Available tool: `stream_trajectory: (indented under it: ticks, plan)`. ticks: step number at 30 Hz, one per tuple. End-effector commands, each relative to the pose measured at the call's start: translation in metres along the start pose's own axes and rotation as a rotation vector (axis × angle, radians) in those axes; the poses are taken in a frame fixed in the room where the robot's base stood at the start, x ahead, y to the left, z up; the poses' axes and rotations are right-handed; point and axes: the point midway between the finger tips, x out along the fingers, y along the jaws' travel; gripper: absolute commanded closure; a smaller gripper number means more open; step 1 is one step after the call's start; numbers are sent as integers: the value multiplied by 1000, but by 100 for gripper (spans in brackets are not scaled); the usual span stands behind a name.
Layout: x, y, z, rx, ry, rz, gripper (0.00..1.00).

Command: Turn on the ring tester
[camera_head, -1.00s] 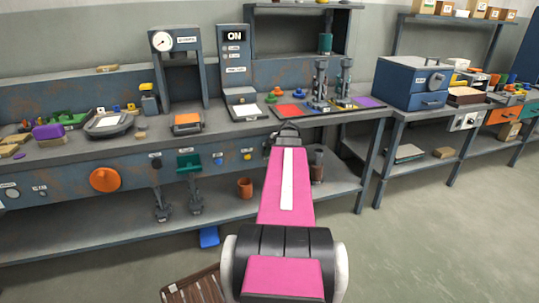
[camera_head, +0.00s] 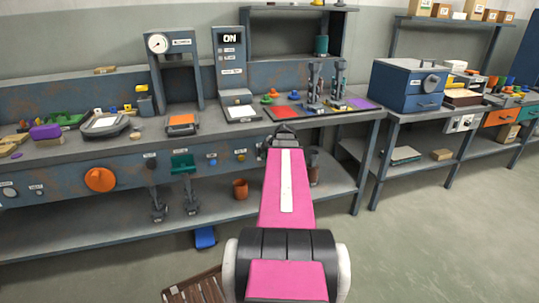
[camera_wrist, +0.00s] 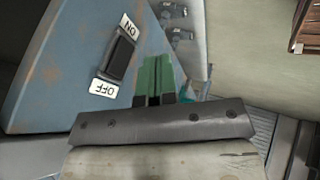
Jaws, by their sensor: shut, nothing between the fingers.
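A tall blue-grey stand (camera_head: 230,62) with a dark panel reading ON stands on the bench in the head view. No readable label names it as the ring tester. In the wrist view, a black rocker switch (camera_wrist: 118,58) sits on a blue panel (camera_wrist: 65,65), between white labels ON and OFF that appear upside down. I cannot tell which device this switch belongs to. My gripper (camera_wrist: 155,62) is shut and empty, its green fingers beside the switch, to its right in that view. In the head view my gripper (camera_head: 284,130) is at the bench's front edge, partly hidden.
The bench (camera_head: 210,138) carries a gauge press (camera_head: 175,42), an orange-topped block (camera_head: 182,120) and fixtures on a dark mat. A blue oven (camera_head: 408,88) stands on the right bench. A brown crate (camera_head: 195,290) lies on the floor. Floor at right is clear.

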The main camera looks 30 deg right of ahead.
Motion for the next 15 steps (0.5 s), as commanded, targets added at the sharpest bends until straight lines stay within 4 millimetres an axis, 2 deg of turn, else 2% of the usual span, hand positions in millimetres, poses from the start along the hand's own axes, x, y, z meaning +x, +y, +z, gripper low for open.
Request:
stream_trajectory:
  ticks: [8, 15]
  plan:
    - [-35, -6, -1, 0, -1, 0, 100]
    - [-74, -10, -1, 0, -1, 1, 100]
